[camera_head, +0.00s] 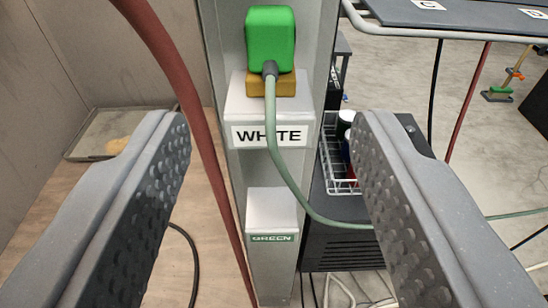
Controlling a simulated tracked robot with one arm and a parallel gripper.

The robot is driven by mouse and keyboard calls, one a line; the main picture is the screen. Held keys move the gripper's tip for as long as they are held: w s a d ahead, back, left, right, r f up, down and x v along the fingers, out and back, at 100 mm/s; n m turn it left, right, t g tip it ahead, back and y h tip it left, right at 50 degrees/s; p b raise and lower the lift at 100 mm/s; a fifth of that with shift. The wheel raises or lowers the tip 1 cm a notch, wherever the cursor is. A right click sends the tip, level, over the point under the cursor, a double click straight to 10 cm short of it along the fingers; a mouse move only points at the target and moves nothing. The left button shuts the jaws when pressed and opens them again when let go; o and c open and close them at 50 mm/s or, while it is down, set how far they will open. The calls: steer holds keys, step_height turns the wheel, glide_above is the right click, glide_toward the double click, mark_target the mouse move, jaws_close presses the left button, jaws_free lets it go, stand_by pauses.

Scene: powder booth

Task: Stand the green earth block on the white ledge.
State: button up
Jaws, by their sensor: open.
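The green earth block (270,35) is at the top centre, upright against a grey post. A dark boot at its lower front joins a green cable. It appears to rest on an ochre block (284,85), which sits on the back of the white ledge (240,104), labelled WHITE. The cable hides part of the ochre block and label. My gripper (268,122) is open and empty. Its two grey jaws are wide apart, left and right of the post in the picture, with the green block beyond the tips.
A lower ledge (271,208), labelled GREEN, is bare on top. The green cable (287,179) loops down and right. A red hose (186,82) crosses left of the post. A wire basket (336,150) with cans stands on a dark cabinet (335,232) at right. A tray (98,132) lies at left.

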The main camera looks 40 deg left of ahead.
steer(key=shift+s+d, duration=0.2)
steer(key=shift+s, duration=0.15)
steer(key=w+d+r+m+t+h, duration=0.25)
steer(key=r+h, duration=0.25)
steer(key=r, duration=0.6)
steer(key=w+d+r+m+t+h, duration=0.15)
steer(key=d+r+h, duration=0.25)
steer(key=r, duration=0.6)
steer(key=s+a+r+m+h, duration=0.25)
steer(key=s+r, duration=0.35)
steer(key=r, duration=0.7)
steer(key=s+a+r+g+y, duration=0.1)
steer(key=s+a+r, duration=0.3)
steer(key=s+a, duration=0.1)
steer(key=s+a+r+y, duration=0.1)
steer(key=s+a+r, duration=0.3)
steer(key=s, duration=0.4)
steer(key=shift+a+m+g, duration=0.35)
steer(key=shift+a+g, duration=0.05)
steer(key=shift+a, duration=0.05)
